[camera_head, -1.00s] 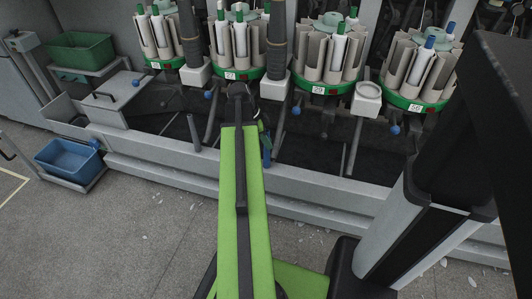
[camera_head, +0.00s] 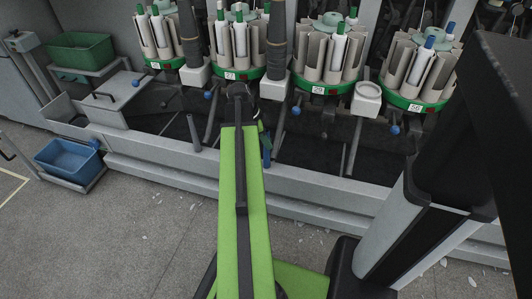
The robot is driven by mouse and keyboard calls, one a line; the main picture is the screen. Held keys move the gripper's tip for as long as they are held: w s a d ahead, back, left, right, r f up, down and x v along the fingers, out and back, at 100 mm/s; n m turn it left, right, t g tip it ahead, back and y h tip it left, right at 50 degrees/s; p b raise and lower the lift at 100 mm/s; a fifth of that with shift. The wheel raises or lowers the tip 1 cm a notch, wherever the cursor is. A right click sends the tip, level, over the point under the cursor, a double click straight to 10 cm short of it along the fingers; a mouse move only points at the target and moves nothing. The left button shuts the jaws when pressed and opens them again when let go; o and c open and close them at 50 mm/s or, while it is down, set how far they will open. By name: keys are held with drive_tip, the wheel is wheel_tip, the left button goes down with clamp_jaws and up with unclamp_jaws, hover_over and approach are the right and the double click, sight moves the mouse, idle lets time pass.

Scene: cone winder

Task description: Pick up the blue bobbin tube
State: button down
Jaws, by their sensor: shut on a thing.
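My green arm reaches forward from the bottom of the picture toward the machine, with its dark wrist joint at the far end. My gripper (camera_head: 262,128) is mostly hidden behind the arm's right edge. A blue bobbin tube (camera_head: 266,146) shows as a short strip just right of the arm, at the gripper, in front of the machine's dark lower trough. Its upper part and the fingers around it are hidden. The gripper is shut on it. Other blue-topped tubes stand in the magazines, such as one at the right (camera_head: 429,43).
Several round magazines with green rims (camera_head: 323,89) and pale tubes stand along the machine. A grey rail (camera_head: 330,190) runs along its foot. A green bin (camera_head: 80,50) and a blue bin (camera_head: 68,158) are at the left. The floor at lower left is open, with small white scraps.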

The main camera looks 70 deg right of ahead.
wheel_tip(320, 180, up, 18)
drive_tip(key=p, duration=1.8)
